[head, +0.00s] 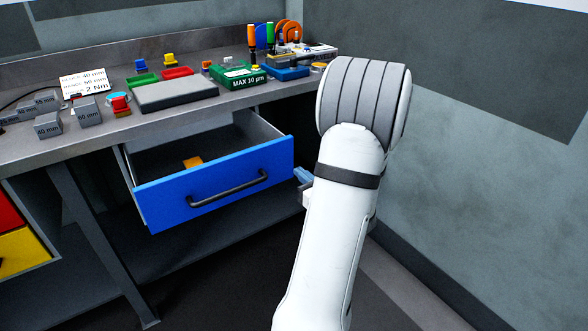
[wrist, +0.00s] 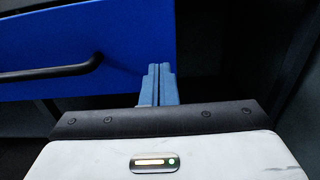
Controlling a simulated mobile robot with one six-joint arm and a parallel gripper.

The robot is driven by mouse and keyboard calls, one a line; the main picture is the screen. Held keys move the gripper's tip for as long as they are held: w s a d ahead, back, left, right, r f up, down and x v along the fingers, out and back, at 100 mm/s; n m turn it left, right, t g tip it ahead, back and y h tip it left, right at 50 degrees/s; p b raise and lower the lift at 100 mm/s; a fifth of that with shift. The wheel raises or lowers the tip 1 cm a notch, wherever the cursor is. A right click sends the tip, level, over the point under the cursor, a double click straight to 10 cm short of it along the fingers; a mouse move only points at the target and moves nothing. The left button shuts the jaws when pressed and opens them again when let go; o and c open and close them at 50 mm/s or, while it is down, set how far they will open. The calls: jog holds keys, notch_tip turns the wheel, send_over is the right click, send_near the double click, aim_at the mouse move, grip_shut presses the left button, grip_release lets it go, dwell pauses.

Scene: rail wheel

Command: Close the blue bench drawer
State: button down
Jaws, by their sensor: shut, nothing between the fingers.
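The blue bench drawer (head: 217,182) stands open under the workbench, pulled well out. It has a dark bar handle (head: 228,189) across its front, and an orange-yellow item (head: 193,162) lies inside. In the wrist view the blue drawer front (wrist: 120,40) fills the upper left, with the handle (wrist: 50,72) at the left. My gripper (wrist: 158,72) is shut and empty, its blue fingers side by side before the right part of the drawer front. I cannot tell whether they touch it. In the head view my gripper (head: 302,176) shows just right of the drawer's lower right corner, mostly hidden by my arm.
The workbench top (head: 60,152) carries grey blocks, a dark plate (head: 176,93), coloured trays, a green box (head: 235,76) and upright tools. A red and yellow unit (head: 22,250) stands at the lower left. A wall (head: 470,150) closes the right side.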

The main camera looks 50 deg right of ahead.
aim_at(288, 161)
jog(key=shift+x, duration=2.15)
jog(key=shift+w, duration=0.1)
